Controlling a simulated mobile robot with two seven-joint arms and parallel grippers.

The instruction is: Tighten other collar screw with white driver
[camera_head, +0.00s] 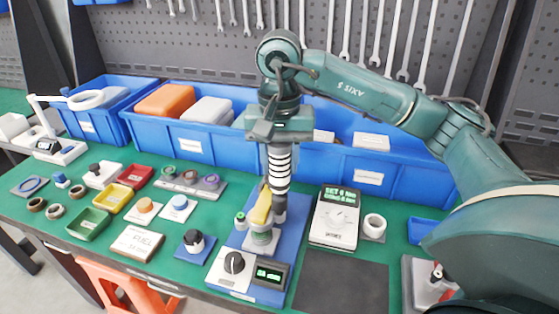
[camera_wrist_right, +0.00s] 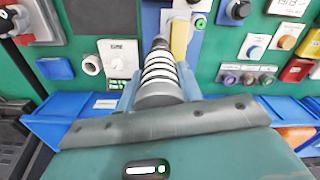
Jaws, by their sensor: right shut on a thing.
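My right gripper (camera_head: 280,133) comes down from above, shut on the white driver (camera_head: 280,168). The driver has a white handle with black rings and points downward, close to upright. Its dark lower end (camera_head: 280,205) is just right of a yellow part (camera_head: 260,208) that stands over a pale round collar (camera_head: 262,238) on a blue plate (camera_head: 291,232). The wrist view also shows the driver (camera_wrist_right: 160,78) beside the yellow part (camera_wrist_right: 181,38). The collar screws are hidden or too small to make out, so I cannot tell whether the tip touches one. My left gripper is not in view.
A knob box (camera_head: 234,268) and a green display (camera_head: 269,275) sit at the plate's front. A white device with a green screen (camera_head: 336,217) stands to the right, near a dark mat (camera_head: 340,282). Blue bins (camera_head: 190,140) line the back. Several trays and small parts fill the left.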

